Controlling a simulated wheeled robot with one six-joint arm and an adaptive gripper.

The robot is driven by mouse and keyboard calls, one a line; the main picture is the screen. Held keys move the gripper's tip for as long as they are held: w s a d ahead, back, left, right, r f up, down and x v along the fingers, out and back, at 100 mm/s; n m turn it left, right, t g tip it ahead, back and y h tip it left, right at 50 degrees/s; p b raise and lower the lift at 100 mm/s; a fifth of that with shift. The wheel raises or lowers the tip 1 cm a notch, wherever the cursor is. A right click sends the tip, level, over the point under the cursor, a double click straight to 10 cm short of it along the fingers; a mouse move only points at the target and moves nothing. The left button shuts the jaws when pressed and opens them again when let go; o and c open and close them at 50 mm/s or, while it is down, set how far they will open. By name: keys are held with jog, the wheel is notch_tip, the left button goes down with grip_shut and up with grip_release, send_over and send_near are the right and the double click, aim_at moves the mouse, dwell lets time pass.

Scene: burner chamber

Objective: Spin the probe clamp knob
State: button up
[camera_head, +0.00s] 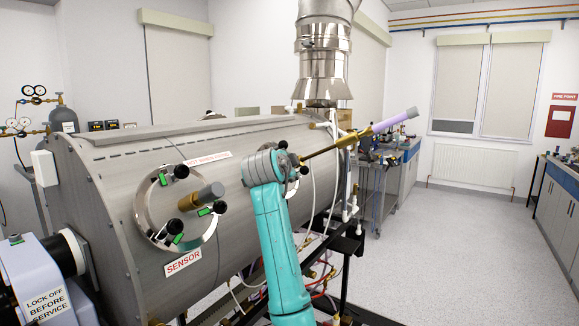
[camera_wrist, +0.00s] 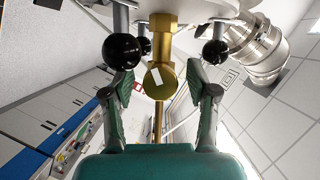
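A brass clamp fitting with a round knob (camera_wrist: 160,78) bearing a white mark shows in the wrist view, with a thin brass rod running down from it. My gripper (camera_wrist: 159,84) is open, with one finger on each side of the knob and a visible gap on both sides. In the head view, a brass probe (camera_head: 352,136) with a pale purple handle (camera_head: 394,121) sticks out to the upper right from the chamber's side. My teal arm reaches up to the chamber there and hides the knob and most of my gripper.
Black ball handles (camera_wrist: 121,51) and (camera_wrist: 215,52) flank the knob closely. The grey cylindrical chamber (camera_head: 110,185) fills the left, with a round sensor port (camera_head: 145,212) near my arm. A metal flue (camera_head: 322,60) rises behind. Floor at right is clear.

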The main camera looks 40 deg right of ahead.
grip_shut()
jog(key=shift+n, duration=0.3)
jog(key=shift+n+g, duration=0.6)
jog(key=shift+n, duration=0.3)
jog(key=shift+n+g, duration=1)
jog(key=shift+n, duration=0.4)
jog(key=shift+o, duration=0.8)
grip_release()
